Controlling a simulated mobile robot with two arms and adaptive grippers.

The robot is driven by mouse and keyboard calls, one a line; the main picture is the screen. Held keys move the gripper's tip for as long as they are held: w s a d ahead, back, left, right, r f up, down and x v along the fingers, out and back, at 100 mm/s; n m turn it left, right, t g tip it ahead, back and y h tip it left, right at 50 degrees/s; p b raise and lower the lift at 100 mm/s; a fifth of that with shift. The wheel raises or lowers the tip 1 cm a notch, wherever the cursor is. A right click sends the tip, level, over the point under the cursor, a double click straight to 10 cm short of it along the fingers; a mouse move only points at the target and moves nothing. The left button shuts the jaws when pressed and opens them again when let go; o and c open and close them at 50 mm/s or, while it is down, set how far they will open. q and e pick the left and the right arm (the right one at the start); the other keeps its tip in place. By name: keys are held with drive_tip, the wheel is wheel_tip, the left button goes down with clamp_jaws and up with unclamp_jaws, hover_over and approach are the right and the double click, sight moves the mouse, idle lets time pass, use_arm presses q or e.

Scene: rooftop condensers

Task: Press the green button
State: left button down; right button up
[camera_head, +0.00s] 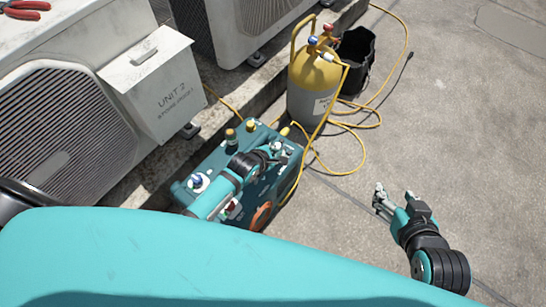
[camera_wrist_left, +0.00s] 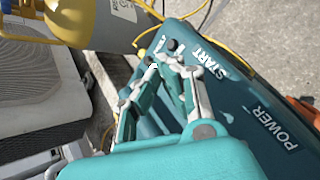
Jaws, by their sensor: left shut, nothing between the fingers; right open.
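A teal machine (camera_head: 215,160) stands on the ground beside the condensers, with fittings and controls on its top. It also shows in the left wrist view (camera_wrist_left: 235,100), with START and POWER labels on its panel. My left gripper (camera_head: 284,152) is over the far right part of the panel. In the left wrist view its fingers (camera_wrist_left: 170,68) are shut and empty, close to the START label; I cannot tell whether they touch the panel. I cannot make out a green button; the fingers cover part of that area. My right gripper (camera_head: 381,200) is open and empty above the concrete.
A yellow-and-grey gas cylinder (camera_head: 315,80) stands behind the machine, with a black bucket (camera_head: 356,60) beside it. Yellow hoses (camera_head: 362,160) loop over the ground. Condenser UNIT 2 (camera_head: 160,90) is at the left, with red pliers (camera_head: 25,8) on top. Open concrete lies to the right.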

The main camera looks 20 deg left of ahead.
use_arm(q)
drive_tip(key=shift+f, duration=0.1)
idle(0.3)
drive_tip(key=shift+f, duration=0.35)
